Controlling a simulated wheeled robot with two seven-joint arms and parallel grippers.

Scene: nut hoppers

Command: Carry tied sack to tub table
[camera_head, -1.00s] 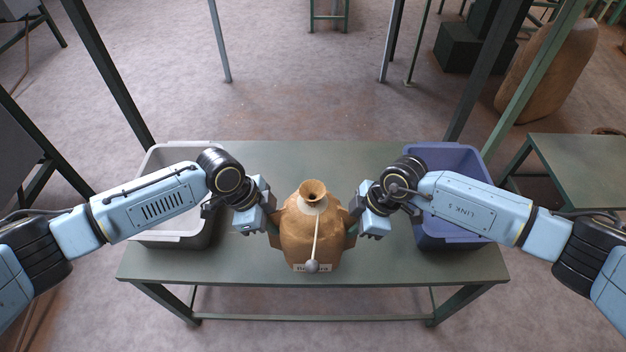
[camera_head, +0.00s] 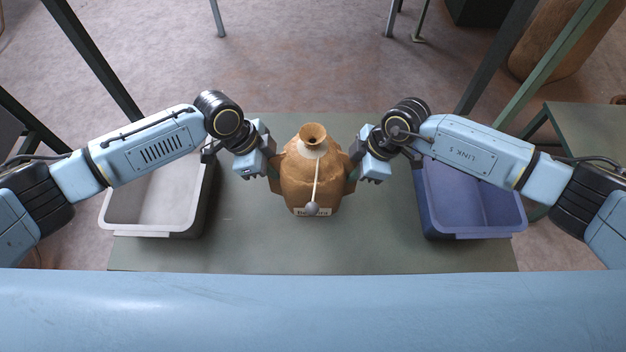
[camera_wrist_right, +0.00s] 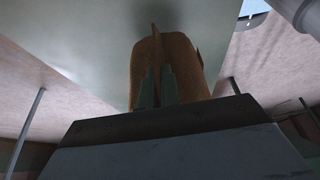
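The tied sack (camera_head: 310,178) is brown with a gathered neck, a pale tie and a hanging grey tag ball. It is upright in the middle of the head view, over the green table (camera_head: 260,245). My left gripper (camera_head: 275,173) presses its left side and my right gripper (camera_head: 350,172) its right side, with the sack held between them. A white tub (camera_head: 122,232) stands at left and a blue tub (camera_head: 475,234) at right on the table.
Green frame posts (camera_head: 92,62) rise behind the table on both sides. Another green table (camera_head: 592,135) is at the right, with a large brown sack (camera_head: 560,45) behind it. A light-blue surface of my body crosses the bottom.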

